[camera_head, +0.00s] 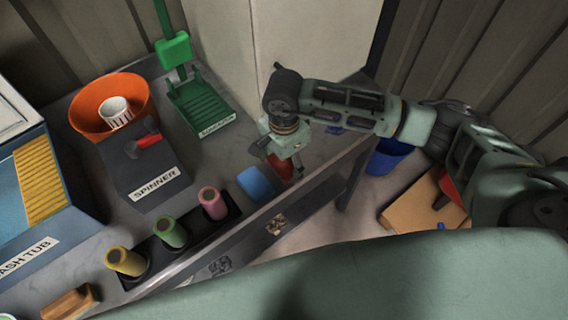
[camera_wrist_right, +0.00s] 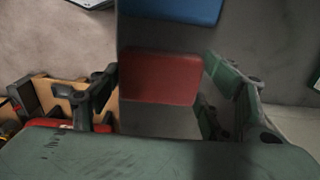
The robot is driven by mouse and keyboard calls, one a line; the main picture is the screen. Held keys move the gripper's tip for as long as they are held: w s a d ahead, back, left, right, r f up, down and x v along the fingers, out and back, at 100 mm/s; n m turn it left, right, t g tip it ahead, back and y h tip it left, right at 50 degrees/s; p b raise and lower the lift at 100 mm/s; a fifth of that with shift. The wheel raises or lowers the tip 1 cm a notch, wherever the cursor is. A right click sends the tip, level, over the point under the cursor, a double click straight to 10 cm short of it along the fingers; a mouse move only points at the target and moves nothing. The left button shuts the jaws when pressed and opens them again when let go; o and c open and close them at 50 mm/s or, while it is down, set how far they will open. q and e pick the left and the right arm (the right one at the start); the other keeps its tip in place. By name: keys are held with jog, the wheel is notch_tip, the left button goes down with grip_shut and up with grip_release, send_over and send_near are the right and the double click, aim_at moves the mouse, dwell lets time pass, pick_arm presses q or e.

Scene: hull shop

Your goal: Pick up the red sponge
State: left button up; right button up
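The red sponge (camera_head: 285,171) lies on the grey bench near its front edge, partly hidden by my right gripper in the head view. In the right wrist view the red sponge (camera_wrist_right: 158,78) shows as a flat red block. My right gripper (camera_head: 281,158) is over it, pointing down. In the right wrist view its fingers (camera_wrist_right: 160,92) stand apart, one on each side of the sponge. I cannot tell whether they touch it. My left gripper is not in view.
A blue sponge (camera_head: 257,183) lies close beside the red one. A dark holder with pink (camera_head: 212,204), green (camera_head: 171,232) and yellow (camera_head: 126,262) cylinders stands left of it. The spinner (camera_head: 146,165), orange bowl (camera_head: 84,117) and green rack (camera_head: 201,105) are farther back. A blue bin (camera_head: 387,160) stands beyond the bench.

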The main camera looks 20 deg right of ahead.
jog(key=c, duration=0.3)
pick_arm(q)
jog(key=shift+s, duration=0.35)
pick_arm(e)
jog(key=shift+c, duration=0.2)
jog(key=shift+r+b, duration=0.35)
jog(key=shift+r, duration=0.15)
notch_tip(320, 180, up, 3)
jog(key=shift+w+f+b, duration=0.1)
jog(key=shift+f+b, duration=0.05)
jog(key=shift+b, duration=0.75)
pick_arm(q)
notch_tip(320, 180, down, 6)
jog(key=b, duration=0.3)
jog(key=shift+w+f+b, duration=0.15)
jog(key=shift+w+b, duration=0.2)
jog(key=shift+b, duration=0.05)
pick_arm(e)
jog(key=s+d+r, duration=0.7)
jog(key=s+d, duration=0.1)
jog(key=shift+s+d+r, duration=0.15)
jog(key=shift+d, duration=0.15)
